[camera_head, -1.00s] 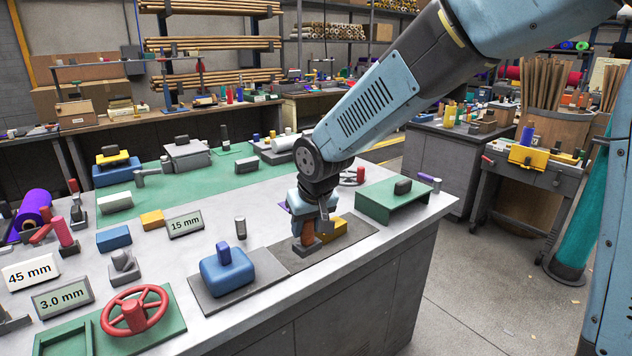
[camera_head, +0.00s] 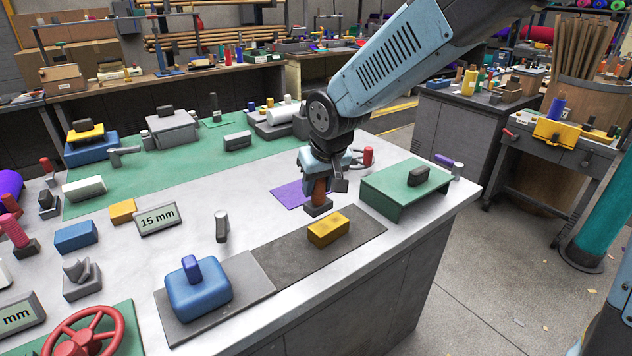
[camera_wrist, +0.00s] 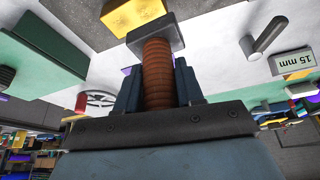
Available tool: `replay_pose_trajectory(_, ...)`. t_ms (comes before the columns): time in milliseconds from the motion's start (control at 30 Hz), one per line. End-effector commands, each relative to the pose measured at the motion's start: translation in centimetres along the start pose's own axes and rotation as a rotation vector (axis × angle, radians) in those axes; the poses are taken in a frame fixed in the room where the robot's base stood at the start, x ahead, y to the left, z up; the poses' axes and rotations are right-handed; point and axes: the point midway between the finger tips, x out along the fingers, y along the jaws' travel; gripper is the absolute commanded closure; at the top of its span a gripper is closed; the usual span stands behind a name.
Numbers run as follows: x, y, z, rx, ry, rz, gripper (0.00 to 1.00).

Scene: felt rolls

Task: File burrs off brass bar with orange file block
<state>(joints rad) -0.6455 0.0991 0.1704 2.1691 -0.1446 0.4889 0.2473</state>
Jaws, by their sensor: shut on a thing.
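My gripper (camera_head: 320,188) is shut on the orange-brown ribbed handle of the file block (camera_head: 318,206), which has a grey block at its lower end. The handle also shows between the fingers in the wrist view (camera_wrist: 158,75). I hold it upright, near the far edge of the dark mat, behind the brass bar. Whether its grey underside touches anything I cannot tell. The yellow brass bar (camera_head: 328,229) lies on the dark mat; part of it shows in the wrist view (camera_wrist: 133,14). Burrs are too small to make out.
A green raised stand (camera_head: 408,190) is close right of my gripper. A blue block with a handle (camera_head: 198,288) sits on a grey plate to the left. A purple sheet (camera_head: 290,195) lies behind.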

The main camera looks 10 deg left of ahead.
Motion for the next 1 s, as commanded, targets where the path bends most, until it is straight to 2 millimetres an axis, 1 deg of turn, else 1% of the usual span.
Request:
replay_pose_trajectory(133,0.0,-0.2,0.1,-0.003,-0.002,-0.001,0.98)
replay_pose_trajectory(267,0.8,-0.2,0.5,-0.004,-0.003,-0.001,0.98)
replay_pose_trajectory(667,4.3,-0.1,2.0,-0.002,-0.005,-0.001,0.98)
replay_pose_trajectory(767,4.1,-0.1,1.8,-0.001,-0.002,0.0,0.98)
replay_pose_trajectory(1000,4.5,0.0,2.0,0.0,0.0,0.0,0.98)
